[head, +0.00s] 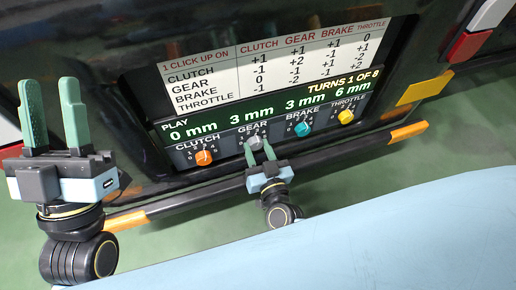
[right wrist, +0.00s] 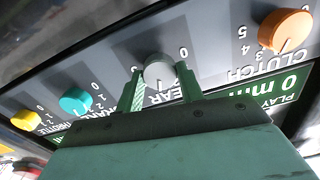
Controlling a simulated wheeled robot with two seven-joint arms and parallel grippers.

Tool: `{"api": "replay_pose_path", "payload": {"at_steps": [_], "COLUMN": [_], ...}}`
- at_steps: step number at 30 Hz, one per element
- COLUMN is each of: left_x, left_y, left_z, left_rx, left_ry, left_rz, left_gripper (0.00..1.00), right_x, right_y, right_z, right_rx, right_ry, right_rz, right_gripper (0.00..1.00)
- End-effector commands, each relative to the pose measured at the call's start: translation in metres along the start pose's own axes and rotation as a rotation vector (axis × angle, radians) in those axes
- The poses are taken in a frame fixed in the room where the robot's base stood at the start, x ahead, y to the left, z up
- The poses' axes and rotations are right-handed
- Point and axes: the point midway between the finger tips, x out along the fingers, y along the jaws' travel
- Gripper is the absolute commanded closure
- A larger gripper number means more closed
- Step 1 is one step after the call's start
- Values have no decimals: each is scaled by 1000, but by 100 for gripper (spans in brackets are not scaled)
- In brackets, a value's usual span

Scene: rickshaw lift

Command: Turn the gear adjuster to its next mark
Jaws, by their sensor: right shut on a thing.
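The gear adjuster (head: 253,141) is a grey round knob on the dark panel, under the GEAR label. It also shows in the right wrist view (right wrist: 158,69). My right gripper (head: 260,148) reaches it from below, with one green finger on each side, shut on the knob. The fingers also show in the right wrist view (right wrist: 162,82). The fingers and knob hide part of the gear scale, so I cannot tell which mark it points to. My left gripper (head: 49,88) is open and empty, fingers upward, at the far left, away from the knobs.
The orange clutch knob (head: 204,157), teal brake knob (head: 302,129) and yellow throttle knob (head: 346,117) share the panel. The display (head: 270,112) reads 0, 3, 3 and 6 mm, "turns 1 of 8". A dark bar (head: 190,201) with orange ends runs below the panel.

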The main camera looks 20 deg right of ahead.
Motion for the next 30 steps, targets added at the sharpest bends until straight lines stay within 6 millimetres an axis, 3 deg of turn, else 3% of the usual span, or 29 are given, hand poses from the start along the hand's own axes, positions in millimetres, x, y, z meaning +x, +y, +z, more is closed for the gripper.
{"api": "replay_pose_path", "payload": {"at_steps": [8,16,24,30], "left_x": [4,1,-44,-82], "left_y": [0,-2,-17,-26], "left_z": [10,37,95,116], "left_rx": [-1,2,26,34], "left_ry": [-120,-381,-829,-1090], "left_rz": [-2,-9,-41,-64], "left_gripper": [64,64,64,64], "right_x": [0,-1,-1,-1], "right_y": [0,-1,-1,-1], "right_z": [-2,-2,-2,-1], "right_rx": [-63,-202,-362,-475], "right_ry": [-2,-3,-3,-4], "right_rz": [1,0,0,-1], "right_gripper": [85,85,85,85]}}
